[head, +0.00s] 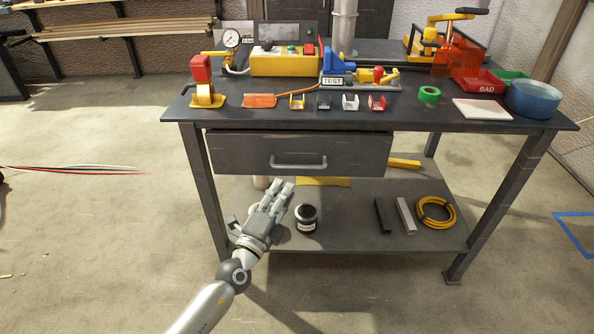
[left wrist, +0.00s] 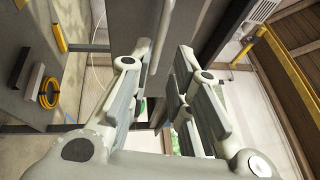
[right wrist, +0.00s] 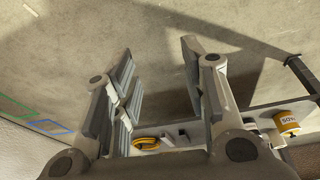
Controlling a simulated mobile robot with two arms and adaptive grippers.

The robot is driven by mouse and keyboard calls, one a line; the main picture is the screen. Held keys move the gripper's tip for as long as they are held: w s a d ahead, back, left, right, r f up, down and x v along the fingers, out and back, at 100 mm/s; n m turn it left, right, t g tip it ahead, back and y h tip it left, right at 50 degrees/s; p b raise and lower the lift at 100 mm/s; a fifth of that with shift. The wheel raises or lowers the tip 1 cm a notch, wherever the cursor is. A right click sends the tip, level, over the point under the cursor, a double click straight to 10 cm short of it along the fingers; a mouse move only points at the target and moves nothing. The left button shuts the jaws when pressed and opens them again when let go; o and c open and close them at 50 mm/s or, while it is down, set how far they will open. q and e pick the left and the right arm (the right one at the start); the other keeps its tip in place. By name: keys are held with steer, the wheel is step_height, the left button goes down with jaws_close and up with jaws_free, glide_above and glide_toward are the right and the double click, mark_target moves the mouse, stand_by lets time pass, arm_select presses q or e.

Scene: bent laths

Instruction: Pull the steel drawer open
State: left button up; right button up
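The steel drawer (head: 240,153) is a dark grey box front under the bench top and appears shut. Its pale bar handle (head: 299,165) runs across the front. My left gripper (head: 283,186) is open and empty, just below the handle and in front of the bench. In the left wrist view the handle (left wrist: 164,40) shows beyond the gap between the two spread fingers; I see no contact. My right gripper (right wrist: 150,65) shows only in the right wrist view, open and empty over bare floor, away from the drawer.
The lower shelf (head: 350,222) holds a spool (head: 306,218), bars and a yellow cable coil (head: 436,212). Bench legs stand at both sides. The floor in front is clear.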

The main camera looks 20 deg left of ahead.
mark_target(297, 167)
arm_select(q)
steer(key=shift+x, duration=4.8)
arm_select(e)
steer(key=shift+w+r, duration=0.1)
steer(key=shift+r, duration=0.5)
arm_select(q)
steer(key=c, duration=0.4)
jaws_close()
arm_select(e)
steer(key=shift+f, duration=0.1)
steer(key=shift+s, duration=0.2)
